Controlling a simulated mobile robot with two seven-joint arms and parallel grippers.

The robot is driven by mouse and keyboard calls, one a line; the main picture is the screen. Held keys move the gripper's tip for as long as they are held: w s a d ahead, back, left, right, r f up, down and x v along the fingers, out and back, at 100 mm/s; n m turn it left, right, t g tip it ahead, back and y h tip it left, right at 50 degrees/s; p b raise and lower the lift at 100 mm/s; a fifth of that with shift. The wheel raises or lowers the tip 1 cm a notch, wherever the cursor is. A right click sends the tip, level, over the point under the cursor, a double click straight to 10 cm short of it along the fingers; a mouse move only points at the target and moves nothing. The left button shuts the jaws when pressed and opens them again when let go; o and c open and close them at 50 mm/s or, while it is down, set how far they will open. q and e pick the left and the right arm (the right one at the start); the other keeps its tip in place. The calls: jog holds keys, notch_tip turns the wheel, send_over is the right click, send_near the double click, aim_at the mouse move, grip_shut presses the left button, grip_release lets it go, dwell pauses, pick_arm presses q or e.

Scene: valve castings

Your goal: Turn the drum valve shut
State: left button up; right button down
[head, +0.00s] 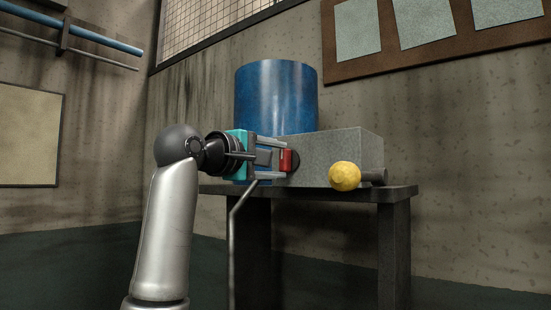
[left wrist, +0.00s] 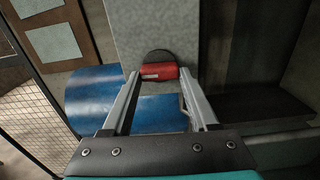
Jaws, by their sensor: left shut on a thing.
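The red valve handle (head: 288,160) sits on a dark round mount on the front of a grey block (head: 343,147). The handle also shows in the left wrist view (left wrist: 160,71), lying across between my fingertips, with the dark mount behind it. My left gripper (head: 284,161) reaches in from the left and is shut on the red handle. A blue drum (head: 275,95) stands upright behind the block; it also shows in the left wrist view (left wrist: 95,97). My right gripper is in neither view.
A yellow ball-shaped knob (head: 344,176) on a dark stub sits at the block's right front. Drum and block rest on a dark table (head: 400,192). A blue pipe (head: 100,39) runs along the left wall. Floor left of the table looks clear.

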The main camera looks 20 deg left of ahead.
pick_arm(q)
jog(key=shift+n, duration=0.3)
jog(key=o, duration=1.4)
jog(key=b+v, duration=0.4)
jog(key=v, duration=1.1)
jog(key=shift+s, duration=0.15)
